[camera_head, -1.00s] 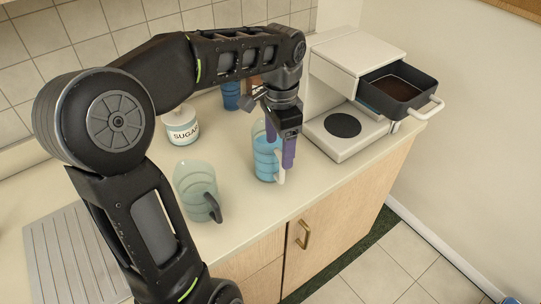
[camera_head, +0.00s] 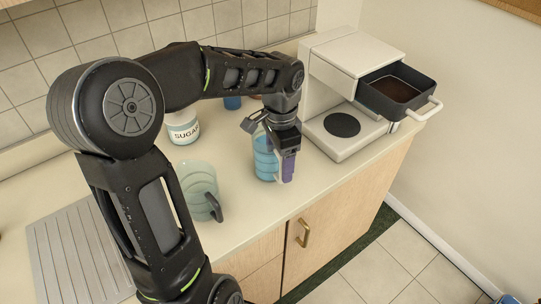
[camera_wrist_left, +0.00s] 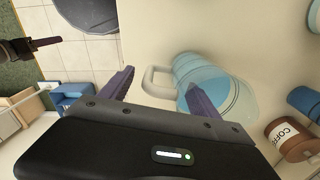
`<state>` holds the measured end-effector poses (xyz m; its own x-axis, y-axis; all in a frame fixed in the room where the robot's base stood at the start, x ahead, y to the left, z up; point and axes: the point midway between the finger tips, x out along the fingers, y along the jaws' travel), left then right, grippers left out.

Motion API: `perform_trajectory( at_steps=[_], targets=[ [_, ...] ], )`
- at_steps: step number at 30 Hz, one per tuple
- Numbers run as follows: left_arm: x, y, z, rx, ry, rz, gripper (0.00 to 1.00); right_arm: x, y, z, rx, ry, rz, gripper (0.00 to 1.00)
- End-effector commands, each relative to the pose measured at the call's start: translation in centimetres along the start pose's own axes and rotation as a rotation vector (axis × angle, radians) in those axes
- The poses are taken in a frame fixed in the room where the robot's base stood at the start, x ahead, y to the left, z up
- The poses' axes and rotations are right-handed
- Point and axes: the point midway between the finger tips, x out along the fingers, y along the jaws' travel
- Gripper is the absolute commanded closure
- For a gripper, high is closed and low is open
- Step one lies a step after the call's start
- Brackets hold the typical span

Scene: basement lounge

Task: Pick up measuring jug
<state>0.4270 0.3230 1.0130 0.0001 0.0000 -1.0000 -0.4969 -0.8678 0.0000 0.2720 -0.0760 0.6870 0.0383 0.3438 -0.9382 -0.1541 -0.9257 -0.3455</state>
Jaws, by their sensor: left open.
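A clear blue-tinted jug (camera_head: 264,160) with a pale handle stands upright on the counter, partly behind my left gripper (camera_head: 280,166). In the left wrist view the jug (camera_wrist_left: 222,88) shows with its pale handle (camera_wrist_left: 154,84) between the two purple fingers of my open left gripper (camera_wrist_left: 160,78). I cannot tell if a finger touches it. A second jug (camera_head: 197,184), grey-green with a dark handle, stands upright to the left. At the upper left of the wrist view is a dark gripper-like part with one finger (camera_wrist_left: 42,43), probably my right gripper; its opening is unclear.
A white coffee machine (camera_head: 345,75) with its dark drawer (camera_head: 398,92) out stands right of the jug. A sugar jar (camera_head: 183,129) stands at the back. A brown coffee jar (camera_wrist_left: 290,138) shows in the wrist view. The counter's front edge is close to the jug.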

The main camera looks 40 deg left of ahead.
Motion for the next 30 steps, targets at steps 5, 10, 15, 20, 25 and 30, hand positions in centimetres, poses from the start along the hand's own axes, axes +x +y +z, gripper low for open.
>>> perform_trajectory(
  at_steps=[5,10,15,20,25,30],
  targets=[
    [-0.02,0.00,0.00,0.000,0.000,0.000,0.42,-0.01,0.00,-0.01,0.000,0.000,0.000,0.64],
    [-0.02,0.00,0.00,0.000,0.000,0.000,0.56,-0.01,-0.01,-0.01,0.000,0.000,0.000,0.64],
    [-0.01,0.01,0.00,0.000,0.000,0.000,0.70,-0.01,0.00,-0.01,0.000,0.000,0.000,0.64],
    [0.00,0.03,0.00,0.000,0.000,0.001,0.83,-0.01,0.00,-0.01,0.000,0.000,0.000,0.64],
    [0.01,0.04,0.01,0.000,0.000,0.001,0.96,-0.01,0.00,-0.01,0.000,0.000,0.000,0.64],
    [0.02,0.05,0.01,0.000,-0.001,0.002,1.00,-0.01,0.00,-0.01,0.000,0.000,0.000,0.64]
  ],
)
